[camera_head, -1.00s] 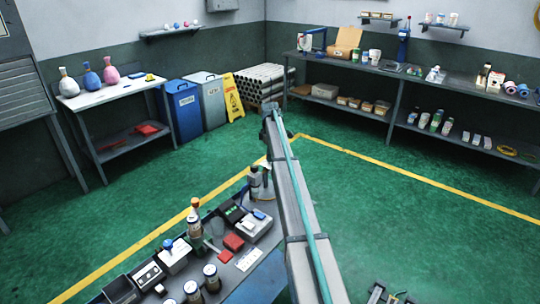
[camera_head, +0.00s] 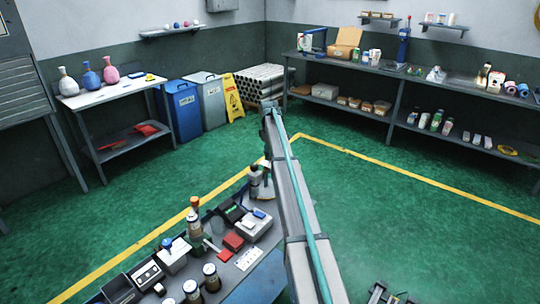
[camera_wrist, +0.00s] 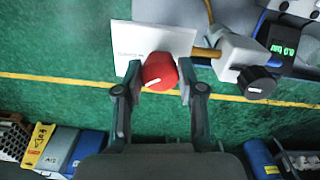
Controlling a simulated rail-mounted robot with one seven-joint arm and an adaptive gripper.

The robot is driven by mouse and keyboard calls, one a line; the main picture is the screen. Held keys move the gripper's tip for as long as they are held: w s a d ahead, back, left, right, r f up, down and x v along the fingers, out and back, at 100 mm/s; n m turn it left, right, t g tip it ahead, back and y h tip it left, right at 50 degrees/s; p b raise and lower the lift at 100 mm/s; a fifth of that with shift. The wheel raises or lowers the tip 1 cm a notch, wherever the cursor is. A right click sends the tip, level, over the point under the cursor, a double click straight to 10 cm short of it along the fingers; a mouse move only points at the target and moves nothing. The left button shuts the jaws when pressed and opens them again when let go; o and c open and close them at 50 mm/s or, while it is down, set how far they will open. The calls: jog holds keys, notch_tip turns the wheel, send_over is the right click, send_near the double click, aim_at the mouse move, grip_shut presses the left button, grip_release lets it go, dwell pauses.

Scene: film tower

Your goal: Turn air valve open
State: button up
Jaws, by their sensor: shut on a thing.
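The air valve shows in the wrist view as a round red knob (camera_wrist: 159,72) with a white line on its face. It sits in front of a white plate (camera_wrist: 125,42) with small lettering. My gripper (camera_wrist: 158,77) has one finger on each side of the red knob and is shut on it. The knob's white line lies close to level, tilted slightly. In the head view my arm runs up the middle, and the knob and my fingertips cannot be made out there.
A black knob (camera_wrist: 257,82) on a white fitting and a green-lit display (camera_wrist: 285,45) stand right of the valve. In the head view a bench (camera_head: 257,287) holds jars and small devices. Green floor (camera_head: 400,220) is open to the right.

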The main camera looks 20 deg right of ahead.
jog(key=m, duration=0.3)
jog(key=shift+m, duration=0.4)
jog(key=shift+m+b, duration=0.45)
jog(key=shift+m, duration=1.25)
jog(key=o, duration=1.1)
jog(key=shift+o, duration=0.2)
notch_tip(320, 180, up, 12)
jog(key=shift+a, duration=0.2)
